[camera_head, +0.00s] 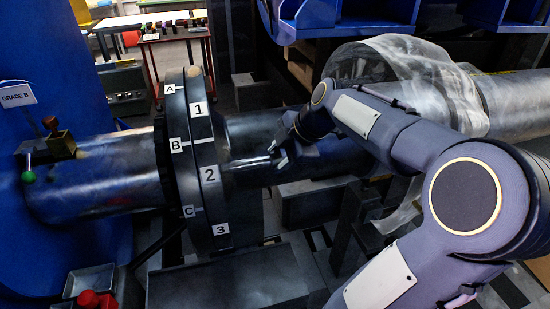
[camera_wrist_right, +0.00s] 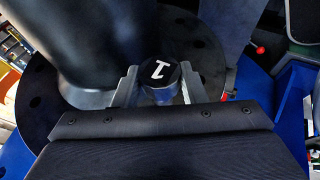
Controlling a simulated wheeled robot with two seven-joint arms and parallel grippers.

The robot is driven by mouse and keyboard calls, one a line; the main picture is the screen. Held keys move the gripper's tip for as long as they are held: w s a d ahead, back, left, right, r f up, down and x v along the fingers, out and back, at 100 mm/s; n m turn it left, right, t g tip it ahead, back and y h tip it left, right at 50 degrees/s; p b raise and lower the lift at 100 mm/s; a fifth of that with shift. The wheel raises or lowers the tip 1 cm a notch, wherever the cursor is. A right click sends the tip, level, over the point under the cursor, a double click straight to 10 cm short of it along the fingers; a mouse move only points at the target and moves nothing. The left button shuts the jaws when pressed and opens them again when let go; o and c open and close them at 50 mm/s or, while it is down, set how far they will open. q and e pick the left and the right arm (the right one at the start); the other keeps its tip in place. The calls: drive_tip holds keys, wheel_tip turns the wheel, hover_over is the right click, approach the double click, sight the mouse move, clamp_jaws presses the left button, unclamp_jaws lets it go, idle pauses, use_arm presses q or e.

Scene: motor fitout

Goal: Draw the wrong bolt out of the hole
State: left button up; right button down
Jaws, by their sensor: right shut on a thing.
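A dark bolt head (camera_wrist_right: 160,74) marked with a white 1 sits between the two fingers of my right gripper (camera_wrist_right: 160,90) in the right wrist view. The gripper is shut on it. In the head view my right gripper (camera_head: 278,156) is just right of the dark flange pair (camera_head: 208,145), level with its white label 2. A thin pale bar (camera_head: 248,161) runs between the gripper and the flange; I cannot tell how much of the bolt is still in the hole. The flange rims carry labels A, B, C and 1, 2, 3. My left gripper is not in view.
A dark pipe (camera_head: 100,175) runs left from the flange to a large blue body (camera_head: 50,60) with a "GRADE B" sign (camera_head: 17,95). A wrinkled clear wrap (camera_head: 400,75) covers the pipe behind my right arm. Small trays (camera_head: 90,281) and red balls (camera_head: 88,298) are at lower left.

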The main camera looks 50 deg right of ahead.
drive_tip(key=shift+s+d+r+b, duration=0.1)
drive_tip(key=shift+s+d+b, duration=0.4)
drive_tip(key=shift+d, duration=0.45)
